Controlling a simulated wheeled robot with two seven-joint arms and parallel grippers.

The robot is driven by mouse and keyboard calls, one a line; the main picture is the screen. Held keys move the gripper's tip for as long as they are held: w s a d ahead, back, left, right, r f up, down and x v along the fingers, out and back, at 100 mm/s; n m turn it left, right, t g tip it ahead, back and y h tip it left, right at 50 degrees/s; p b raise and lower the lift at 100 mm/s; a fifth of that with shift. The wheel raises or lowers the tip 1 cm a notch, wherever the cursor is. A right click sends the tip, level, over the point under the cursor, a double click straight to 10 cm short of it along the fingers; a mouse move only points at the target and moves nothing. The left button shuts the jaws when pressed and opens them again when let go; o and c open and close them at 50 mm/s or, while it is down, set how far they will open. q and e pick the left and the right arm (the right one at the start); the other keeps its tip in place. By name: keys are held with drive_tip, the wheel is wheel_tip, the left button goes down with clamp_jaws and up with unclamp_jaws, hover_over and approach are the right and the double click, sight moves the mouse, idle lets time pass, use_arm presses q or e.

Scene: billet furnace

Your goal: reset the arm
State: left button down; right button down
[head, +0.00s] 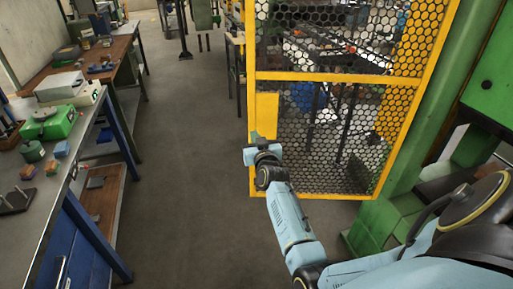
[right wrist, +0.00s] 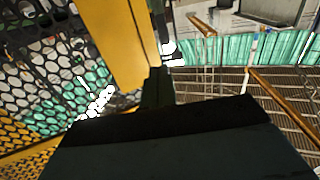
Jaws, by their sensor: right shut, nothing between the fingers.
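My right arm (head: 292,218) reaches forward from the lower right in the head view. My right gripper (head: 254,138) is at its end, in front of the left post of a yellow-framed mesh guard (head: 335,78). It is shut and holds nothing. I cannot tell from the head view whether it touches the frame. In the right wrist view the dark gripper (right wrist: 158,88) points up the picture, beside a yellow post (right wrist: 125,40) and black mesh (right wrist: 50,75). My left gripper is not in view.
A workbench (head: 62,190) with a green box (head: 48,122) and small items stands at the left. A wooden-topped bench (head: 115,50) is behind it. A green machine frame (head: 420,150) stands at the right. The grey floor (head: 185,150) between is clear.

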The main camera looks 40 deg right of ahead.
drive_tip(key=s+a, duration=0.4)
drive_tip(key=s, duration=0.1)
drive_tip(key=shift+a, duration=0.4)
drive_tip(key=s+a+f+n+g+y+b, duration=0.2)
drive_tip(key=a+f, duration=0.2)
drive_tip(key=f, duration=0.7)
drive_tip(key=s+a+f+n+g+y+b, duration=0.1)
drive_tip(key=s+a+f+y+b, duration=0.3)
drive_tip(key=f, duration=0.8)
drive_tip(key=s+a+f+n+g+y, duration=0.1)
drive_tip(key=s+a+f+g, duration=0.2)
drive_tip(key=f, duration=0.5)
drive_tip(key=s+a+f+n+g, duration=0.1)
drive_tip(key=s+a+f, duration=0.2)
drive_tip(key=s+f, duration=0.3)
drive_tip(key=s+f+g+b, duration=0.1)
drive_tip(key=s+f+g, duration=0.1)
drive_tip(key=s+f, duration=0.5)
drive_tip(key=s+f+n+g+b, duration=0.1)
drive_tip(key=s+f, duration=0.6)
drive_tip(key=s, duration=0.9)
drive_tip(key=s+a+f+n+g+b, duration=0.1)
drive_tip(key=s+f+g, duration=0.4)
drive_tip(key=s, duration=0.6)
wheel_tip(320, 180, down, 3)
drive_tip(key=shift+s+r+y+b, duration=0.2)
drive_tip(key=shift+s+y+b, duration=0.15)
drive_tip(key=shift+b, duration=0.55)
drive_tip(key=shift+s, duration=0.1)
